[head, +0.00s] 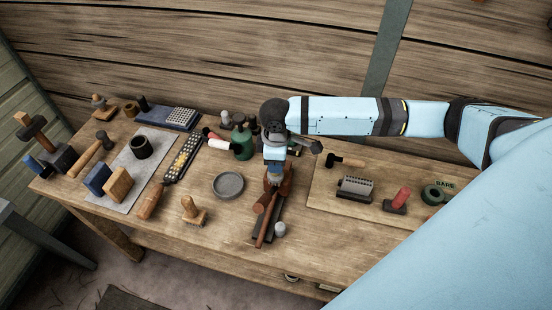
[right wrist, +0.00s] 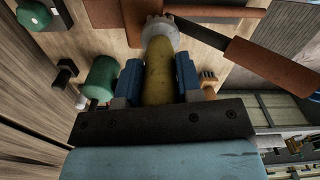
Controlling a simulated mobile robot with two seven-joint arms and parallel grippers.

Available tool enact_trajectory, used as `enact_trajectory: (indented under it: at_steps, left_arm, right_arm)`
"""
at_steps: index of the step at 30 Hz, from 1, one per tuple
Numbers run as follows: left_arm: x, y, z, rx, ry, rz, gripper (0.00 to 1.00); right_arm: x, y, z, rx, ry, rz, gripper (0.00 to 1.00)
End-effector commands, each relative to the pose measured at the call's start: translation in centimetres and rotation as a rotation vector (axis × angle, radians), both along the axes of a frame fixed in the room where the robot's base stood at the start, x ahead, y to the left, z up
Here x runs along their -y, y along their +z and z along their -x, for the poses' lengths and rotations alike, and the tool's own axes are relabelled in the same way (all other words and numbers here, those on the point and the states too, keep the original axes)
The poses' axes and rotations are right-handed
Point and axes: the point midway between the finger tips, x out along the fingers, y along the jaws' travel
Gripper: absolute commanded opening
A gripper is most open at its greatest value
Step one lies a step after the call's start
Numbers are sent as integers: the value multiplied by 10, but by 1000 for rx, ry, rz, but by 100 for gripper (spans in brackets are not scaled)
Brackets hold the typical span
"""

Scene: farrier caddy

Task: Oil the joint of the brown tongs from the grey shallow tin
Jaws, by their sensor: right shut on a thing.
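The grey shallow tin (head: 228,185) sits on the workbench, left of my right gripper (head: 274,178). My right gripper, also in the right wrist view (right wrist: 158,85), is shut on an olive-yellow handle (right wrist: 158,72). A pale grey round part (right wrist: 160,32) shows at its far end; I cannot tell whether it belongs to the handle. Brown tongs (head: 265,232) seem to lie over a dark block just below the gripper in the head view. The tongs' joint is not clear. My left gripper is out of view.
A green bottle (head: 242,143) stands close behind the tin. A wooden brush (head: 192,212) lies left. A board (head: 325,190) with several tools fills the right. The front strip of bench is mostly clear.

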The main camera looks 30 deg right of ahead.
Motion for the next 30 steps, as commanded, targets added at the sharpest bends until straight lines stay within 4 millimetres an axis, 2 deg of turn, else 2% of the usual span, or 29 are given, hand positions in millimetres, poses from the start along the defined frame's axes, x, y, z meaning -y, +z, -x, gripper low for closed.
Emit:
enact_trajectory:
  at_steps: [8,19,30]
  left_arm:
    - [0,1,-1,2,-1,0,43]
    - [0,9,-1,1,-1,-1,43]
    - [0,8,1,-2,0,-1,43]
  right_arm:
    - [1,-1,-1,0,-1,0,0]
    - [17,1,-14,-1,-1,0,0]
    - [18,0,-15,-1,0,-1,0]
